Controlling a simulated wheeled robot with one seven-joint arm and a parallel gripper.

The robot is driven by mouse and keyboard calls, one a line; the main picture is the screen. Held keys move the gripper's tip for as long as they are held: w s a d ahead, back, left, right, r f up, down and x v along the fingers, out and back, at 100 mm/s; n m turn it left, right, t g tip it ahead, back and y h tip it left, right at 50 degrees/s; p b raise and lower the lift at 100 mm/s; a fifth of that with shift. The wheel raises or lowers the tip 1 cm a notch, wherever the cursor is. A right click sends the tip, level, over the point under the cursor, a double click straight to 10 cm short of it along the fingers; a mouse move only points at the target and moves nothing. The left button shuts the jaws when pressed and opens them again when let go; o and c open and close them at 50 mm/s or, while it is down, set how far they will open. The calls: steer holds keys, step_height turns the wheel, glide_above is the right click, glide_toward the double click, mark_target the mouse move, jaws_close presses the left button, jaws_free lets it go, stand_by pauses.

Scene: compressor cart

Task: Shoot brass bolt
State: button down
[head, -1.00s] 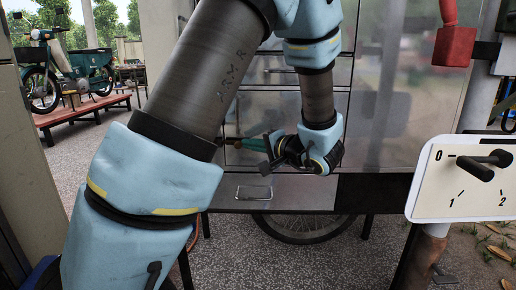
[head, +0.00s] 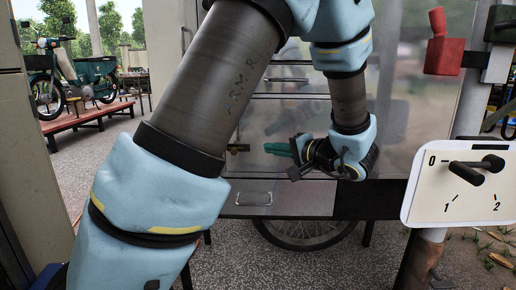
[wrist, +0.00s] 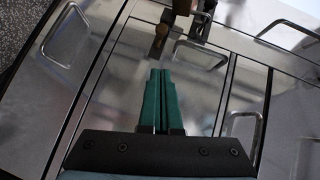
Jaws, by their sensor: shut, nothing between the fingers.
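The brass bolt (head: 238,148) is a small brass and dark fitting on the metal front of the cart, left of my gripper (head: 267,149). In the wrist view, a brown, brass-coloured piece (wrist: 160,36) stands just beyond my fingertips (wrist: 161,72), with more brass and dark parts (wrist: 200,20) to its right. My green fingers lie together with nothing between them. A gap shows between the fingertips and the bolt in the head view. I cannot tell how far the bolt is shot.
Metal drawer fronts with bar handles (head: 253,198) surround the bolt; another handle shows in the wrist view (wrist: 68,37). A white dial plate with a black lever (head: 478,168) and a red box (head: 443,57) stand at the right. A wheel (head: 300,232) is below.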

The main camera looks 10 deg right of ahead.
steer(key=v, duration=0.4)
steer(key=shift+s+d, duration=0.25)
steer(key=shift+s, duration=0.05)
steer(key=s+a+f+n+g+h, duration=0.4)
steer(key=a+f+g, duration=0.2)
steer(key=a, duration=0.5)
steer(key=s+a+f+n+g+h, duration=0.4)
steer(key=a+f+g+h, duration=0.15)
steer(key=a, duration=0.55)
step_height(320, 180, up, 32)
steer(key=p, duration=3.2)
steer(key=shift+a+f, duration=0.25)
